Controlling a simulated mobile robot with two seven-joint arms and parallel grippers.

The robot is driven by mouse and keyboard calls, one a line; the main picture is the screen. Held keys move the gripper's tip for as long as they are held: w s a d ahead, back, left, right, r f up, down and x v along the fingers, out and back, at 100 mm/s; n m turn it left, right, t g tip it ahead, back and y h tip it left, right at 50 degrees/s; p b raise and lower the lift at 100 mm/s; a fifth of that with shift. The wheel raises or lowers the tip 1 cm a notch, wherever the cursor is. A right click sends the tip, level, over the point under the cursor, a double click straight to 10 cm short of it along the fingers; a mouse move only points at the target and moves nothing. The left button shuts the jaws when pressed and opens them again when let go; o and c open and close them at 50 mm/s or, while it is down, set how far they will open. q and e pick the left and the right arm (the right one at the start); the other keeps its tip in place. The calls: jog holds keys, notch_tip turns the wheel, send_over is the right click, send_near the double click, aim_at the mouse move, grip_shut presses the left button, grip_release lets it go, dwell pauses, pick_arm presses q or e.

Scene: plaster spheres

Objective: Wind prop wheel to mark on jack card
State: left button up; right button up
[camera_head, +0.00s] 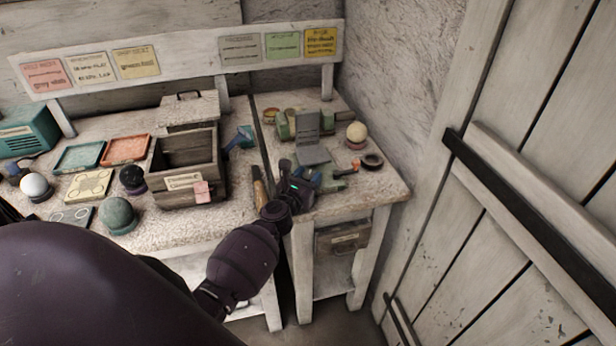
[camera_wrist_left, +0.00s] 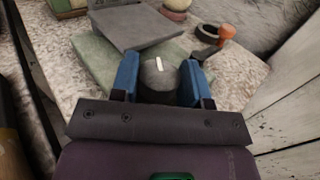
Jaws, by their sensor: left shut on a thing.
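In the left wrist view, the prop wheel (camera_wrist_left: 159,76), a dark grey round knob with a short white line on its face, sits between the blue fingers of my left gripper (camera_wrist_left: 160,84). The fingers are shut on it from both sides. Behind it lies a pale green base (camera_wrist_left: 96,62) with a tilted grey plate (camera_wrist_left: 128,24). In the head view my left gripper (camera_head: 306,180) is at the front of the small right table, and it hides the wheel. The grey plate (camera_head: 314,154) shows behind it. Wall cards hang above, one yellow (camera_head: 320,42); I cannot tell which is the jack card.
A cream sphere (camera_head: 357,131) and a dark ring (camera_head: 372,161) stand to the right of the plate. A wooden crate (camera_head: 186,190) stands on the left table, with a dark green sphere (camera_head: 117,214) in front. A plank door (camera_head: 520,190) is at the right.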

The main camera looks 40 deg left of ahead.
pick_arm(q)
jog(key=o, duration=0.9)
jog(key=shift+s, duration=0.1)
